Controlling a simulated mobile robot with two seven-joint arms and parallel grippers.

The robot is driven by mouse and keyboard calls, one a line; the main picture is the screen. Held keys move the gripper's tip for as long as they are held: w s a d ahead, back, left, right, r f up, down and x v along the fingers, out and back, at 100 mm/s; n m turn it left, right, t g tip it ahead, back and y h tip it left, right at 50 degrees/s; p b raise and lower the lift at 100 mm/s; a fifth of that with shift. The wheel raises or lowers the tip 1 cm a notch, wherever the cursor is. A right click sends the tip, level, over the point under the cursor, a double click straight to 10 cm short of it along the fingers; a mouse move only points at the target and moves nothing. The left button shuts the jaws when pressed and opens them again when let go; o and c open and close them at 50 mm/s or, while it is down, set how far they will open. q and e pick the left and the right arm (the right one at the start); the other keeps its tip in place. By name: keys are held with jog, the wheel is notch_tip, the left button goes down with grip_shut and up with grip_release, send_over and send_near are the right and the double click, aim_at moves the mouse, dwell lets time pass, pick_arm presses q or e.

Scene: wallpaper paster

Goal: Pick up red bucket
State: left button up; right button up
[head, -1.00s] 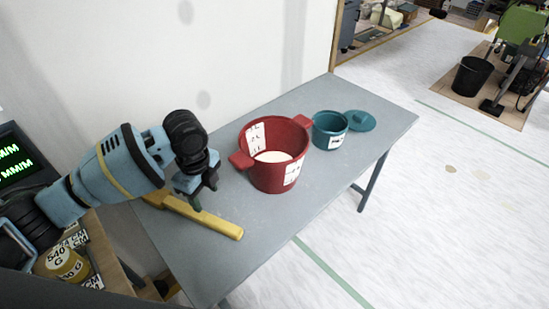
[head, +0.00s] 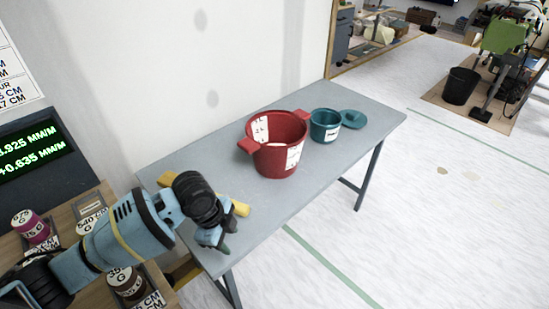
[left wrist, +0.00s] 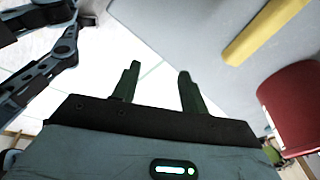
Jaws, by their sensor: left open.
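The red bucket (head: 270,158) stands upright on the grey table (head: 330,165), with handles on two sides, white labels and pale contents partly visible inside. Part of it shows at the right edge of the left wrist view (left wrist: 296,105). My left gripper (head: 226,243) is over the near edge of the table, in front of and to the left of the bucket, apart from it. In the left wrist view its two dark fingers (left wrist: 158,85) are spread with nothing between them. My right gripper is not in view.
A yellow bar (head: 240,208) lies on the table, partly hidden behind my left arm. A teal pot (head: 324,126) and a teal lid (head: 354,119) stand beyond the bucket. A wooden shelf with labelled weights (head: 34,229) is at the left. The table's front right is clear.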

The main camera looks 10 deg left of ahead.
pick_arm(q)
jog(key=s+d+f+n+t+h, duration=0.35)
jog(key=s+d+f+n, duration=0.25)
jog(key=s+f+n, duration=0.35)
jog(key=s+a+f+n+t+y, duration=0.2)
jog(key=s+a+n, duration=0.2)
jog(key=s, duration=0.4)
jog(key=s+a+f+n+t+y, duration=0.2)
jog(key=s+a+f+n, duration=0.1)
jog(key=s+a, duration=0.3)
jog(key=shift+s+f+n, duration=0.2)
jog(key=shift+s+n, duration=0.15)
jog(key=shift+s, duration=0.65)
jog(key=shift+s+a, duration=0.15)
jog(key=shift+s, duration=0.05)
jog(key=shift+c, duration=0.8)
jog(key=shift+s+a, duration=0.1)
